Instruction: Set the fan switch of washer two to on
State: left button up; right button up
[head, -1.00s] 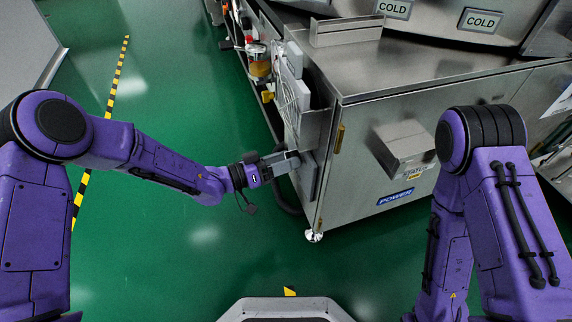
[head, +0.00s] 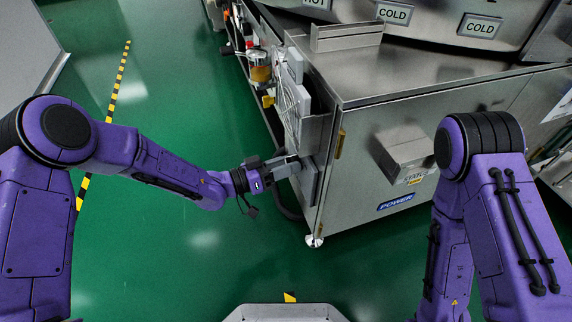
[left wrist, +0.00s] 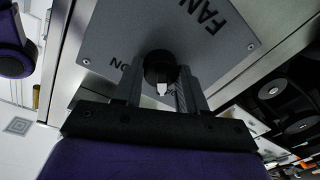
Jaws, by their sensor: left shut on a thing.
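The steel washer cabinet (head: 365,185) stands right of centre in the head view. My left gripper (head: 294,165) reaches its left side at a small grey switch plate (head: 308,182). In the left wrist view this plate (left wrist: 110,38) reads FAN, with ON left of a round black knob (left wrist: 160,67). A white pointer (left wrist: 162,88) on the knob points toward the bottom of that picture, not at ON. My left gripper (left wrist: 162,90) is shut on the knob, one finger on each side. My right arm shows at the right, but its gripper is out of view.
A grey box (head: 404,150) juts from the cabinet front above a blue POWER label (head: 396,201). Grey panels (head: 293,100) and an amber-bowled fitting (head: 259,70) are on the side beyond my gripper. The green floor (head: 190,245) is clear in front.

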jog(key=shift+w+d+f+t+h+b, duration=0.3)
jog(key=shift+w+d+f+t+b, duration=0.3)
jog(key=shift+w+d+f+b, duration=0.3)
jog(key=shift+w+d+f+t+h+b, duration=0.2)
jog(key=shift+w+d+f+t+b, duration=0.2)
jog(key=shift+w+f, duration=0.2)
jog(key=shift+w+d+f+t+h+b, duration=0.2)
jog(key=shift+w+d+f+t+b, duration=0.15)
jog(key=shift+w+f, duration=0.2)
jog(key=w+b, duration=0.1)
jog(key=w+d+f+t, duration=0.1)
jog(key=shift+w+d+f+t+h+b, duration=0.15)
jog(key=shift+w+d+t+h+b, duration=0.1)
jog(key=shift+w+d+h+b, duration=0.1)
pick_arm(q)
jog(key=m, duration=0.5)
jog(key=m+g, duration=0.1)
jog(key=m, duration=0.5)
jog(key=m+h, duration=0.1)
jog(key=m, duration=0.5)
jog(key=shift+f, duration=0.25)
pick_arm(e)
jog(key=shift+w+a, duration=0.2)
pick_arm(q)
jog(key=shift+m, duration=0.3)
jog(key=o, duration=1)
pick_arm(e)
jog(key=shift+w, duration=0.1)
